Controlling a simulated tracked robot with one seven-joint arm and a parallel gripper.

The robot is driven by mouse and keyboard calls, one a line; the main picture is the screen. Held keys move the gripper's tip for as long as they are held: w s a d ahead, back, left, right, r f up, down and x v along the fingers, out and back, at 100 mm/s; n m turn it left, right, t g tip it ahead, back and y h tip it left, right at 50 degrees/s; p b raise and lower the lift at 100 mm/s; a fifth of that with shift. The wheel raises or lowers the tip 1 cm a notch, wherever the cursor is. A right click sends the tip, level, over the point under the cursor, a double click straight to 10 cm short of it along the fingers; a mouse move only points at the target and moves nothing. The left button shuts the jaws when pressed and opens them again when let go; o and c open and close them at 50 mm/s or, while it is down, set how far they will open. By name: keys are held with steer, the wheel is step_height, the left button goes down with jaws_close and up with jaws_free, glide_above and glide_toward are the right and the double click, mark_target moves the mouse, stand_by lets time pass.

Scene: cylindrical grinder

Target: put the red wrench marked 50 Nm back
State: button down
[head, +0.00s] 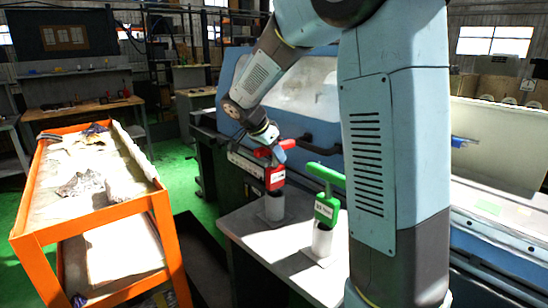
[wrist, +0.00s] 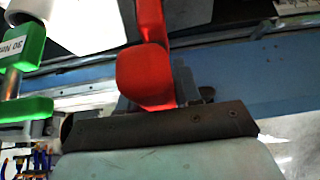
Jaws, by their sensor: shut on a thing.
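The red wrench (head: 274,177) stands upright in the head view, its red handle at the top and a white label on its body that is too small to read surely. Its lower end is at a grey cylindrical holder (head: 275,206) on the pale table; I cannot tell how deep it sits. My gripper (head: 274,150) is shut on the red handle from above. In the wrist view the red handle (wrist: 147,72) runs up from the dark jaw (wrist: 160,126). The far finger is hidden.
A green wrench (head: 327,178) stands in a pale holder (head: 322,241) to the right on the same table (head: 250,240); in the wrist view its label reads 30 Nm (wrist: 16,47). The blue grinder (head: 300,75) rises behind. An orange cart (head: 100,212) stands left.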

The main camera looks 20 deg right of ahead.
mark_target(258, 149)
steer(key=shift+f, duration=0.45)
steer(key=c, duration=0.8)
jaws_free()
steer(key=v, duration=1.1)
steer(key=shift+s+a+r, duration=0.1)
steer(key=shift+s+r, duration=0.2)
steer(key=shift+r, duration=0.15)
steer(key=shift+s+d+f+n+t+y, duration=0.8)
steer(key=shift+s+n, duration=1.45)
steer(key=shift+s, duration=2.45)
steer(key=shift+s+d+f+n+t+y, duration=0.3)
steer(key=shift+s+d+n+y, duration=1.45)
steer(key=shift+s, duration=2.95)
steer(key=shift+s+d+f+n+t+y, duration=0.25)
steer(key=shift+s+f+n+t+y, duration=0.3)
steer(key=shift+s+n, duration=3.2)
